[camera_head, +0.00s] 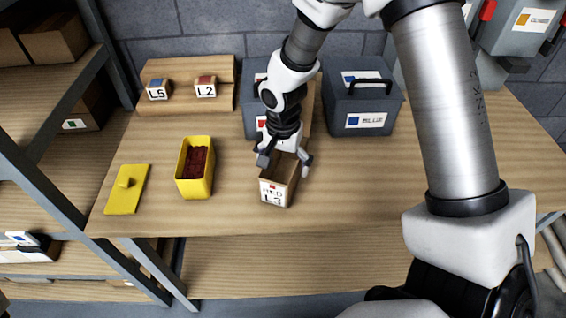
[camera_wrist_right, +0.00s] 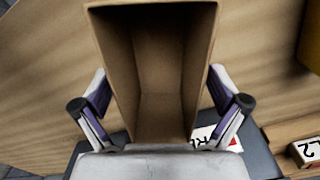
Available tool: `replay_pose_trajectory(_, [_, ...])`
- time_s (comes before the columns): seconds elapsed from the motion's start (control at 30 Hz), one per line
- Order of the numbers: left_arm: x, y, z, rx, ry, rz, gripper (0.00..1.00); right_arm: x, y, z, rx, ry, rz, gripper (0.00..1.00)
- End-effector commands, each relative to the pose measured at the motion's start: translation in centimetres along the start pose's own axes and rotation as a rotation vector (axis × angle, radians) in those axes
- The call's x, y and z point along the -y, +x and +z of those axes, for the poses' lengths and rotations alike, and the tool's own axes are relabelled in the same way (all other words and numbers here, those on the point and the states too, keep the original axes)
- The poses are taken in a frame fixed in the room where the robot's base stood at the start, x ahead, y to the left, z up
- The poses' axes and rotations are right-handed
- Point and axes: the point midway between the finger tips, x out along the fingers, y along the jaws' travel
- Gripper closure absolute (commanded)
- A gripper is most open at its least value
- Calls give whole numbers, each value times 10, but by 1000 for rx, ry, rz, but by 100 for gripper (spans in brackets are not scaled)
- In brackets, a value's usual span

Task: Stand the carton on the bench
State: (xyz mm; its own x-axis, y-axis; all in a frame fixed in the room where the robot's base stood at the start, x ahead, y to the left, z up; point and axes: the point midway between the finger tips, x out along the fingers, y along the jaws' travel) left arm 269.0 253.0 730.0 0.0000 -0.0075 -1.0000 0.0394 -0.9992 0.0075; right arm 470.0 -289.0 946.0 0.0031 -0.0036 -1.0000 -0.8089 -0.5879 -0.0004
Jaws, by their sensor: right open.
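The brown carton (camera_head: 275,194) appears to stand upright on the wooden bench (camera_head: 350,205), near its front edge, with its open top facing up. My right gripper (camera_head: 285,165) is open at the carton's top, one finger on each side. In the right wrist view the carton (camera_wrist_right: 155,60) shows its empty-looking inside between the two spread fingers (camera_wrist_right: 158,85). Gaps show beside the fingers, so they do not appear to press on it. My left gripper is out of view.
A yellow bin (camera_head: 207,183) with dark red contents and a yellow lid (camera_head: 124,200) lie to the left. Small blocks marked L5 (camera_head: 158,90) and L2 (camera_head: 206,86) sit on a board behind. A grey BLUE box (camera_head: 362,98) stands back right. The bench's front right is clear.

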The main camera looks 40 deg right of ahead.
Motion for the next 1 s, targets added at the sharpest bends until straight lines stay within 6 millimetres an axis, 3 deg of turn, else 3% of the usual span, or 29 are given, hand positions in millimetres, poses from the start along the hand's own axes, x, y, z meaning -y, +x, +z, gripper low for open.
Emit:
replay_pose_trajectory(0.17, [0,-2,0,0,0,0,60,1,-14,-1,-3,-1,-3,3])
replay_pose_trajectory(0.6, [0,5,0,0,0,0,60,1,-114,-1,-3,0,-2,3])
replay_pose_trajectory(0.73, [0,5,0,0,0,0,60,0,-124,0,-1,0,0,3])
replay_pose_trajectory(1.0, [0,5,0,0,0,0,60,0,-125,0,-1,0,0,3])
